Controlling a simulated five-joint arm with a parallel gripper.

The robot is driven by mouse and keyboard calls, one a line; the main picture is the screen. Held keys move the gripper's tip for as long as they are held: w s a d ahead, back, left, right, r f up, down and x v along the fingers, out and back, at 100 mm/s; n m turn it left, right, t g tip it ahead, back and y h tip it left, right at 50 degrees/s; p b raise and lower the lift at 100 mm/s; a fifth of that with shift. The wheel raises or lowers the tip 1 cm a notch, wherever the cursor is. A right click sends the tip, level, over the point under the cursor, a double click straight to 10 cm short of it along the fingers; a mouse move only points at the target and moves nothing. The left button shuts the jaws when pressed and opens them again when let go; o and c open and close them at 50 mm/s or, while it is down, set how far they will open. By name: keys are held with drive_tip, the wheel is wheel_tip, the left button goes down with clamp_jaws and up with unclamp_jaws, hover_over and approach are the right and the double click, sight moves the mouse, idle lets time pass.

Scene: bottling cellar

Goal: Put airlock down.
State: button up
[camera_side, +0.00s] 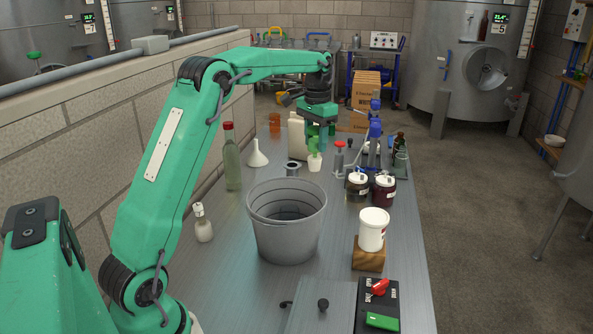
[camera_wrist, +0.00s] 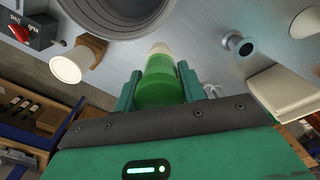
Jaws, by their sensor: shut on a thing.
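The airlock (camera_side: 314,160), green above with a whitish lower end, is in my gripper (camera_side: 318,146) over the far half of the metal table (camera_side: 335,215). In the wrist view the airlock (camera_wrist: 160,85) sits between the two fingers of my gripper (camera_wrist: 160,88), which are shut on it. Its pale end points away from the palm. It looks about upright in the side view. I cannot tell whether its lower end touches the table top or hangs just above it.
A grey bucket (camera_side: 285,238) stands nearer, with a grey spool-like piece (camera_side: 292,169) beyond it. A funnel (camera_side: 256,153) and green bottle (camera_side: 231,160) stand left. A pale jug (camera_side: 297,138) is behind; a red-knobbed stand (camera_side: 339,160) and dark jars (camera_side: 383,192) are right.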

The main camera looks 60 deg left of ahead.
drive_tip(key=shift+d, duration=0.15)
drive_tip(key=s+d+r+m, duration=0.2)
drive_tip(key=d+r, duration=0.2)
drive_tip(key=d, duration=0.6)
drive_tip(key=s+d+r+m, duration=0.1)
drive_tip(key=d+r, duration=0.3)
drive_tip(key=d, duration=0.6)
drive_tip(key=shift+s+d+r+m, duration=0.2)
drive_tip(key=shift+s+r+m, duration=0.2)
drive_tip(key=shift+m, duration=0.3)
drive_tip(key=shift+f, duration=0.1)
drive_tip(key=s+f+n, duration=0.1)
drive_tip(key=s+f, duration=0.2)
drive_tip(key=f, duration=0.4)
drive_tip(key=s+f+n, duration=0.2)
drive_tip(key=s+f, duration=0.1)
drive_tip(key=f, duration=0.3)
drive_tip(key=shift+f, duration=0.35)
drive_tip(key=shift+s+r, duration=0.1)
